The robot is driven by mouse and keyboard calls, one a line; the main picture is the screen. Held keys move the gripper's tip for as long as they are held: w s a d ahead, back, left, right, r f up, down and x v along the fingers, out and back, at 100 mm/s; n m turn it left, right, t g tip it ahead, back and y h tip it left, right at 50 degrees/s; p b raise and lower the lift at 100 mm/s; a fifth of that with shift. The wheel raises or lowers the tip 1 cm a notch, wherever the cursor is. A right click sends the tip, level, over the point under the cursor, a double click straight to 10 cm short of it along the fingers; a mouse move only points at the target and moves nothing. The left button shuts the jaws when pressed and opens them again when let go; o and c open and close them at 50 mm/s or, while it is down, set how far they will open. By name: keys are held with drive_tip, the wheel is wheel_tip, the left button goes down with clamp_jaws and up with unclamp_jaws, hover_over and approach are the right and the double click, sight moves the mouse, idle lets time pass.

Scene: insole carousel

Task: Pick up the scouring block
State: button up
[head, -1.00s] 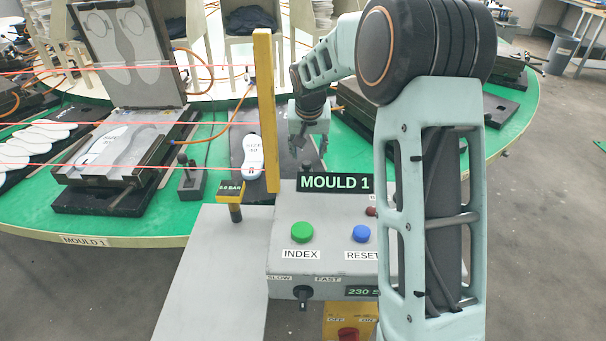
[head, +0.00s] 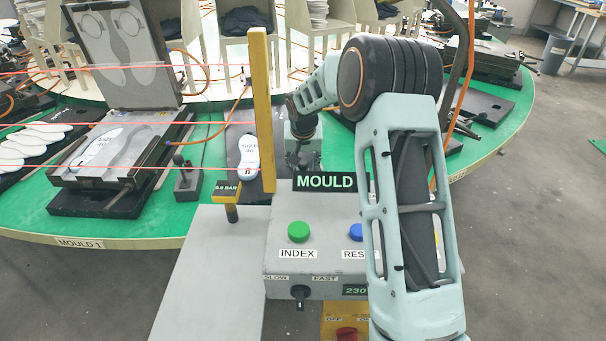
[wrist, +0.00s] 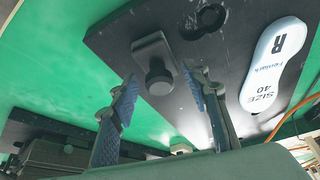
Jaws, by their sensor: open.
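In the wrist view a grey block with a round dark knob (wrist: 158,78) sits on a dark plate (wrist: 110,38). I take it to be the scouring block, though no label shows. My gripper (wrist: 160,88) is open, with a blue-padded finger on either side of the knob in the picture. Nothing is held, and I cannot tell whether the fingers are level with the knob. In the head view my gripper (head: 301,158) is low behind the control box, and the block cannot be made out there.
A white insole marked SIZE 40 (wrist: 274,65) lies right of the block; it also shows in the head view (head: 249,153). A yellow post (head: 261,110) stands left of my gripper. The control box (head: 320,268) is in front. An open mould (head: 120,150) is on the green carousel (head: 30,215).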

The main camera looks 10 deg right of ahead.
sight(303, 162)
clamp_jaws()
wheel_tip(303, 162, up, 10)
drive_tip(key=shift+r+p, duration=0.1)
drive_tip(key=shift+p, duration=0.4)
